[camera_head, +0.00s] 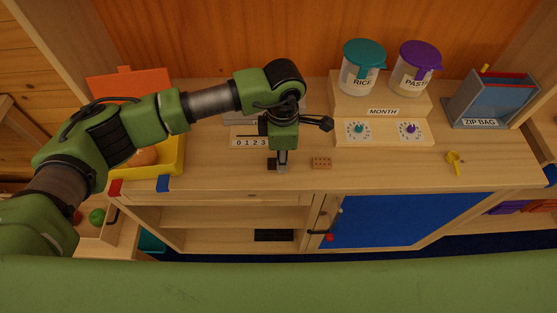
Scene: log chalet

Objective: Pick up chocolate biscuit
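A small brown rectangular biscuit with dots on top (321,162) lies flat on the wooden counter, near its front edge. My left gripper (279,164) points down at the counter, just left of the biscuit and apart from it. Its fingers are small and seen from above, so their opening is unclear. I see nothing held in it. My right gripper is out of view.
A wooden stand (380,93) holds jars marked RICE (361,75) and PASTA (412,70). A yellow scoop (454,160) and a ZIP BAG box (490,103) are at right. A yellow bin (172,160) is at left. Counter between biscuit and scoop is clear.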

